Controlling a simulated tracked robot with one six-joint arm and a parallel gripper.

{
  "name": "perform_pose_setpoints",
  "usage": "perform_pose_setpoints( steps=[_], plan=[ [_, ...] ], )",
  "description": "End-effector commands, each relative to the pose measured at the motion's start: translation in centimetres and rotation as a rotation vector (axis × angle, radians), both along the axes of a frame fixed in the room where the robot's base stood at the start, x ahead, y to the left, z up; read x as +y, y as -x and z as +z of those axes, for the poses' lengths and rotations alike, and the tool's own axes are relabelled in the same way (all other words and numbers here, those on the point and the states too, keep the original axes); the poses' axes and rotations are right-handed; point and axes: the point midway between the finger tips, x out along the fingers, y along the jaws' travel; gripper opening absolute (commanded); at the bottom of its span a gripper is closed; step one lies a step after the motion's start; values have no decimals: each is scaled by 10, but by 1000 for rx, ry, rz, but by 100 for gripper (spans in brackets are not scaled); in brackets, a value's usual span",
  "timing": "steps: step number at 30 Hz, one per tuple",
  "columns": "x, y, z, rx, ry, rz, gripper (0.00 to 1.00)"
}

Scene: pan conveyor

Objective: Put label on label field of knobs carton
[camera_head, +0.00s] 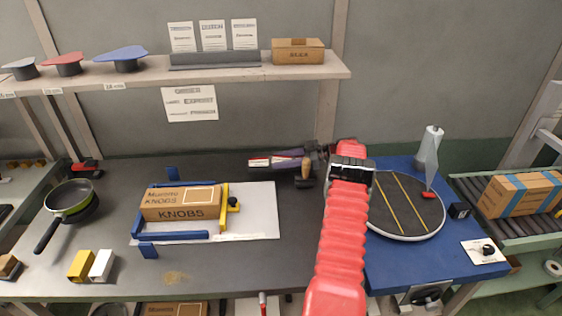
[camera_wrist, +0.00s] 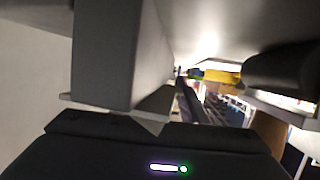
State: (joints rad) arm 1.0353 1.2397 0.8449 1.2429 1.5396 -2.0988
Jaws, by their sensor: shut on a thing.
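The knobs carton (camera_head: 180,203) is a brown box with "KNOBS" on its front. It lies on a white board among blue rails (camera_head: 182,236) and a yellow clamp (camera_head: 225,206). A pale outlined label field (camera_head: 202,196) is on its top, at the right. My gripper (camera_head: 284,156) is at the table's back middle, to the right of the carton and apart from it. It is shut on a label, small and hard to make out. A white and red piece (camera_head: 259,163) shows at its left end. The wrist view shows mostly dark gripper parts; the fingertips are unclear.
A small wooden-handled tool (camera_head: 305,169) stands close to my gripper. A round turntable (camera_head: 410,222) is on the blue table at right. A pan (camera_head: 72,201) and yellow and white blocks (camera_head: 81,265) lie at left. The table between board and arm is clear.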

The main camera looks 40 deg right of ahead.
Motion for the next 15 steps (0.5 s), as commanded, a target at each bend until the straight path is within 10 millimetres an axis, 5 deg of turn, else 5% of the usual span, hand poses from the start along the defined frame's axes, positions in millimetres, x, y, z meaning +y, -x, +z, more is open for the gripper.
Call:
perform_pose_setpoints(
  steps=[15],
  plan=[
    [-2,-3,-6,0,1,1,19]
  ],
)
